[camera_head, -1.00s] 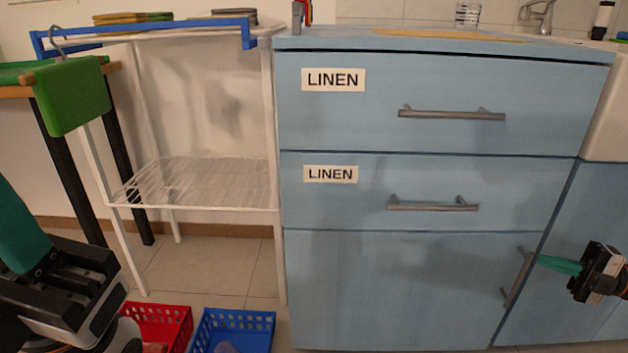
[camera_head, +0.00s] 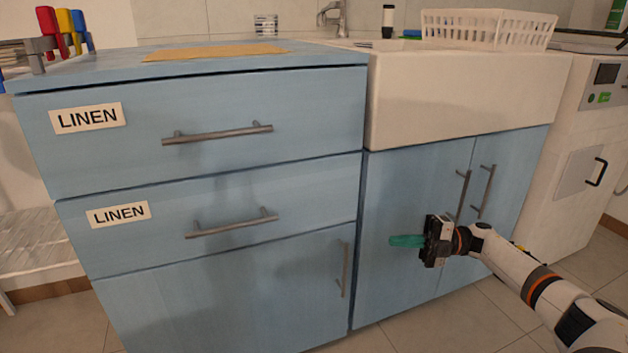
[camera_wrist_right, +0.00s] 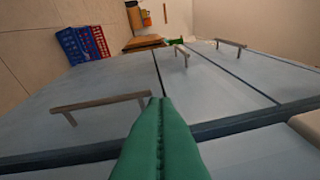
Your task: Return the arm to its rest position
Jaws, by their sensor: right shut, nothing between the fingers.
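My right gripper (camera_head: 392,241) has green fingers and points left, in front of the blue cabinet doors below the sink in the head view. Its fingers are pressed together with nothing between them. They also fill the lower middle of the right wrist view (camera_wrist_right: 160,135), with the blue cabinet front beyond. My right arm (camera_head: 520,270) comes in from the lower right. My left gripper is not in the head view now.
Blue drawers labelled LINEN (camera_head: 230,105) have bar handles and are closed. The white sink (camera_head: 460,100) carries a white basket (camera_head: 488,28). A white appliance (camera_head: 585,165) stands at the right. Floor is free in front.

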